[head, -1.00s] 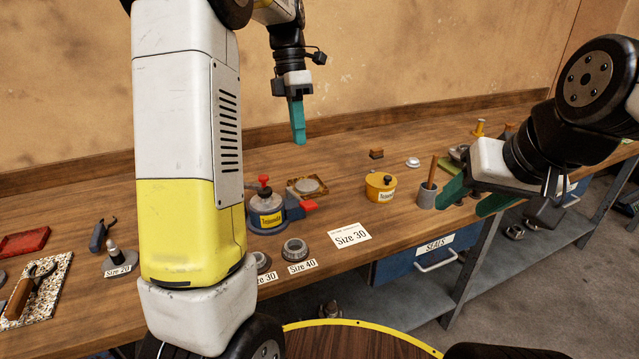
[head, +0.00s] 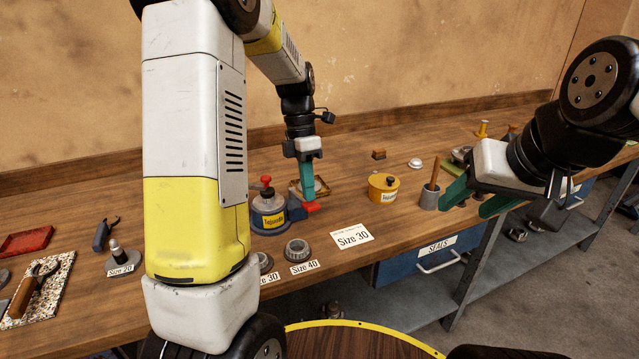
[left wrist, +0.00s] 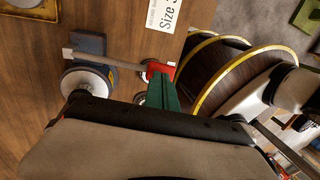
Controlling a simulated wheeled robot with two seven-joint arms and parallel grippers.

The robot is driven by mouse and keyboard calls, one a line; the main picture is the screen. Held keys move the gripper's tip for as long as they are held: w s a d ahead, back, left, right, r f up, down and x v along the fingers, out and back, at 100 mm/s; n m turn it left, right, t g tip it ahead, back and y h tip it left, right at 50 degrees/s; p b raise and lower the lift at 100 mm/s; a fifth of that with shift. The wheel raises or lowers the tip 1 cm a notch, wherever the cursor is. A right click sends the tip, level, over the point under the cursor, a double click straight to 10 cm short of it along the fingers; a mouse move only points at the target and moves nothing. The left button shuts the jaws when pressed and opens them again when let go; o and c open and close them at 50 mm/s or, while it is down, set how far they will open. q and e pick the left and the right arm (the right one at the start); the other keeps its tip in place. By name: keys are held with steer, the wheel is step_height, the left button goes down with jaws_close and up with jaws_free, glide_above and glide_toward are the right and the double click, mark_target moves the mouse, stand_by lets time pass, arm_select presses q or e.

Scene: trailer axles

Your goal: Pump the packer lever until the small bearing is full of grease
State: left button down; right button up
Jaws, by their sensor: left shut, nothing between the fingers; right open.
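The bearing packer (head: 267,212), a round pot with a yellow label, red knob and blue base, stands on the bench. Its lever is a grey bar (left wrist: 112,60) with a red end (head: 310,208), sticking out to the right. My left gripper (head: 308,196) is shut and empty, pointing down with its tips at the red lever end, which also shows in the left wrist view (left wrist: 155,69). They look touching or nearly so. My right gripper (head: 474,206) is open at the bench's right front. I cannot make out a bearing or grease in the packer.
Ring-shaped bearings stand by the Size 40 (head: 304,267) and Size 30 labels; my left arm partly hides the latter. A yellow tin (head: 383,188), a grey cup with a wooden handle (head: 429,197) and a Size 30 card (head: 352,237) lie to the right. A blue SEALS drawer (head: 420,262) is below.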

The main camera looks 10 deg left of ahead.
arm_select(q)
steer(key=shift+s+d+f, duration=0.1)
steer(key=shift+f, duration=0.3)
